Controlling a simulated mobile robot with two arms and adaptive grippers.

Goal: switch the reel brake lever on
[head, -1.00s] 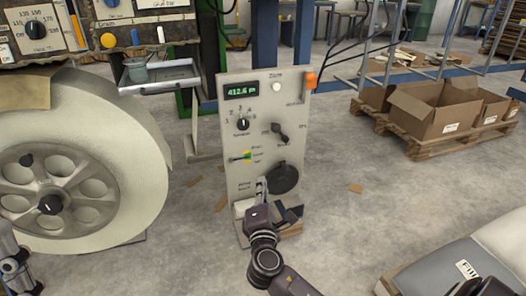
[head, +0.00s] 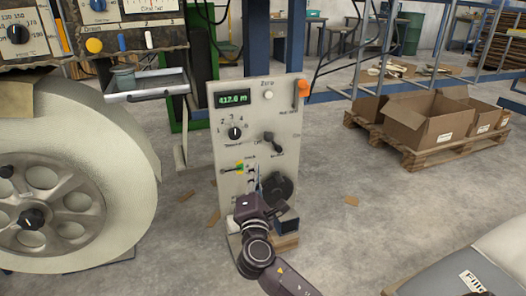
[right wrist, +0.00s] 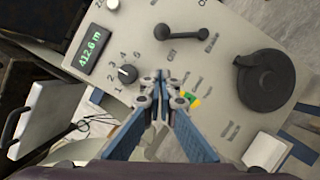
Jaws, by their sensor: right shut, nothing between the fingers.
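The reel brake lever is a dark lever (head: 271,142) on the upright beige control panel (head: 225,125), right of the numbered knob. Its free end tilts up-left, toward the off side. In the right wrist view the lever (right wrist: 178,37) lies near the top middle, with "Off" printed beside it. My right gripper (head: 257,182) is in front of the panel's lower middle, below the lever. In the right wrist view its fingertips (right wrist: 161,76) are together and empty, apart from the lever, between the numbered knob and the small green-yellow selector. My left gripper is out of view.
The panel also carries a numbered knob (head: 235,132), a green-yellow selector (right wrist: 188,98), a black round knob (right wrist: 264,82) and an orange-tipped lever (head: 303,90). A large white reel (head: 120,150) stands left. Cardboard boxes (head: 430,125) sit on a pallet.

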